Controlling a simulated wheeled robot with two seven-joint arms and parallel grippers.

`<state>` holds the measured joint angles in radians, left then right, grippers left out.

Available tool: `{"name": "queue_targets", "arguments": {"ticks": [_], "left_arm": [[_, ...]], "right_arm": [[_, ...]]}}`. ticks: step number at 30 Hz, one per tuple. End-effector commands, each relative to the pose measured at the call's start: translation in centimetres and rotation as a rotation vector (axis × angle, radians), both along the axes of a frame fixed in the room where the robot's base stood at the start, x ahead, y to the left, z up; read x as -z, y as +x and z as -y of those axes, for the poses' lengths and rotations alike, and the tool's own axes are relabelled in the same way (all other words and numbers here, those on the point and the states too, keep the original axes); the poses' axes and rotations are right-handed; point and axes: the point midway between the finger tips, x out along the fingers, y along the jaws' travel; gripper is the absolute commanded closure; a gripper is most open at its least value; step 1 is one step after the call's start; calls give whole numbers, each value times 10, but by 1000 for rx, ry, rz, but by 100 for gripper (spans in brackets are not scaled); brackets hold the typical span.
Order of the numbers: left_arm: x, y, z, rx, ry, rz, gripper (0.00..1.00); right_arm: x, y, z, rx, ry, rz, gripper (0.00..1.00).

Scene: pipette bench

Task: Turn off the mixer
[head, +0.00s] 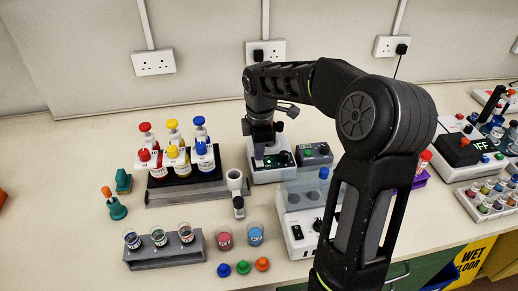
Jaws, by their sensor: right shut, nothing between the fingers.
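A small white-based device with a dark top and a green-lit part (284,159), which looks like the mixer, stands at the back middle of the bench. My right gripper (260,153) points down over the left part of this device. It is shut with nothing in it. The gripper and wrist cover part of the device, and I cannot tell whether the fingertips touch it. My left gripper is not in view.
A dark button box (316,155) stands just right of the device. A white machine with a clear lid (293,199) is in front, partly behind my arm. A bottle rack (160,194) stands left, a vial rack (164,253) front left.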

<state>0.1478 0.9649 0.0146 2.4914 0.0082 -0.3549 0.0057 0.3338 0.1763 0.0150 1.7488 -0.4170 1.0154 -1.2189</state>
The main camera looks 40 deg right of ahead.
Motion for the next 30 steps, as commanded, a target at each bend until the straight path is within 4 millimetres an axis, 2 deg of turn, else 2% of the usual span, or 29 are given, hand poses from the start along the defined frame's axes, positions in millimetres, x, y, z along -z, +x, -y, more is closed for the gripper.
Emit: {"name": "queue_targets", "arguments": {"ticks": [9,12,20,30], "left_arm": [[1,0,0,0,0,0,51],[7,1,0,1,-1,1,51],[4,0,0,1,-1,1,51],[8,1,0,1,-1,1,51]], "right_arm": [[2,0,0,0,0,0,100],[12,3,2,0,0,-1,100],[11,2,1,0,2,-5,100],[11,-11,-6,0,5,-12,100]]}}
